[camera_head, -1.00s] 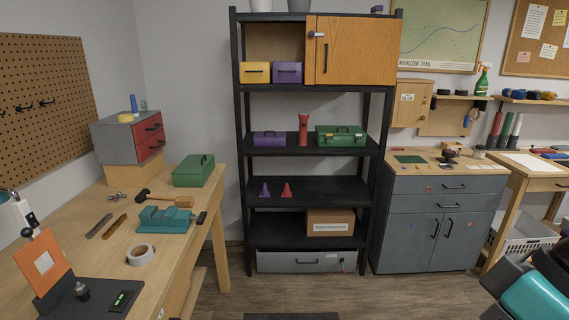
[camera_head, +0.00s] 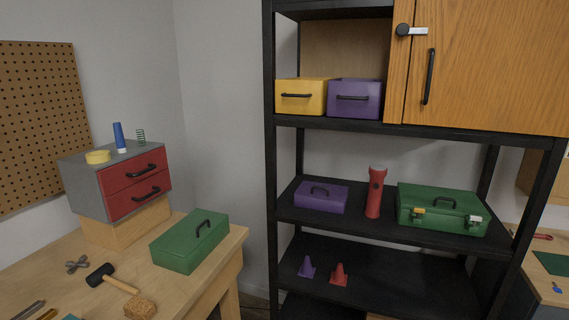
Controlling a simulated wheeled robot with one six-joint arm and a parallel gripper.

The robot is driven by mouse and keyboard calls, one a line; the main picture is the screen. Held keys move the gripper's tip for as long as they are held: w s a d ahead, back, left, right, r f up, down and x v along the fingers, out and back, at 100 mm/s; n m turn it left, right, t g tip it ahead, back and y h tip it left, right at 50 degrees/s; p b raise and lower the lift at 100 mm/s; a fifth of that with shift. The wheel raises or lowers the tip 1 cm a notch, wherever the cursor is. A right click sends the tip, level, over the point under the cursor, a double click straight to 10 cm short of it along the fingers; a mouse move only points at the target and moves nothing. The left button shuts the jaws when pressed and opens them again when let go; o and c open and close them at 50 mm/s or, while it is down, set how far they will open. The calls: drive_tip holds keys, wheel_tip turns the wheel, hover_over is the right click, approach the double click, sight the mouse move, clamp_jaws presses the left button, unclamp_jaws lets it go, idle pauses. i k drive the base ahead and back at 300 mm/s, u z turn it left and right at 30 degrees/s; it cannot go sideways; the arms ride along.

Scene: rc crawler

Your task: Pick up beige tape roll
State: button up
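A pale yellow-beige tape roll (camera_head: 98,157) lies flat on top of the grey cabinet with two red drawers (camera_head: 82,190), near its left front edge. The cabinet stands on a wooden block (camera_head: 128,226) at the back of the workbench. My gripper is not in view, so its state does not show.
A blue cylinder (camera_head: 119,138) and a green spring (camera_head: 140,137) stand behind the roll. A green toolbox (camera_head: 190,242), a mallet (camera_head: 120,284) and a wing-shaped metal piece (camera_head: 77,265) lie on the workbench (camera_head: 50,278). A black shelf unit (camera_head: 271,180) stands to the right.

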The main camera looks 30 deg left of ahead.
sight(98, 156)
drive_tip(key=u, duration=0.3)
drive_tip(key=i, duration=1.15)
drive_tip(key=u, duration=1.65)
drive_tip(key=i, duration=0.9)
drive_tip(key=u, duration=1.1)
drive_tip(key=i, duration=0.3)
drive_tip(key=u, duration=0.15)
